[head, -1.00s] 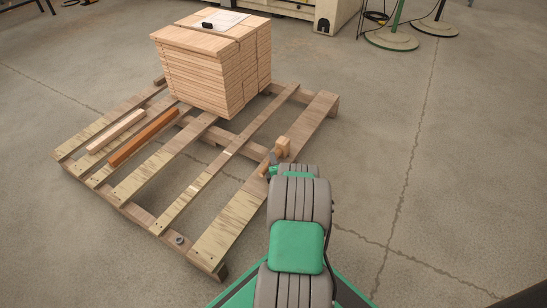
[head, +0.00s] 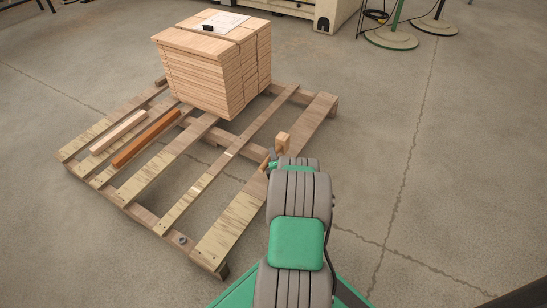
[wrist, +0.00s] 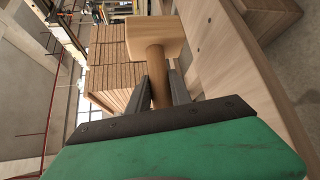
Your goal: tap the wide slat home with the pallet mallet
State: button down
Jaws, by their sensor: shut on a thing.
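The pallet mallet has a pale wooden block head (head: 283,143) and a brown round handle. My gripper (head: 271,160) is shut on the handle, with the head standing clear above the fingers. In the wrist view the mallet head (wrist: 155,37) is beyond the dark fingertips (wrist: 157,84), which flank the handle. The wide slat (head: 226,232) appears to be the broad board on the pallet's right side. My gripper and mallet are over or beside its middle, and my arm hides part of it. I cannot tell whether the mallet touches the slat or whether the slat sits flush.
A strapped stack of boards (head: 205,75) stands at the pallet's back. A pale stick (head: 118,132) and an orange-brown stick (head: 146,138) lie on the left. A small grey ring-like item (head: 182,239) is at the front. The floor (head: 470,170) at right is clear.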

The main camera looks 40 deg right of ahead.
notch_tip(320, 180, up, 5)
jog(key=p, duration=0.2)
jog(key=shift+d+f+p, duration=0.1)
jog(key=shift+f+p, duration=0.1)
jog(key=shift+p, duration=0.1)
jog(key=shift+f, duration=0.15)
notch_tip(320, 180, down, 9)
jog(key=b, duration=0.8)
jog(key=shift+w+p, duration=0.1)
jog(key=shift+p, duration=0.25)
jog(key=shift+r+p, duration=1.9)
jog(key=shift+r, duration=0.75)
notch_tip(320, 180, up, 6)
jog(key=p, duration=0.4)
jog(key=shift+r+p, duration=0.15)
jog(key=shift+p, duration=0.2)
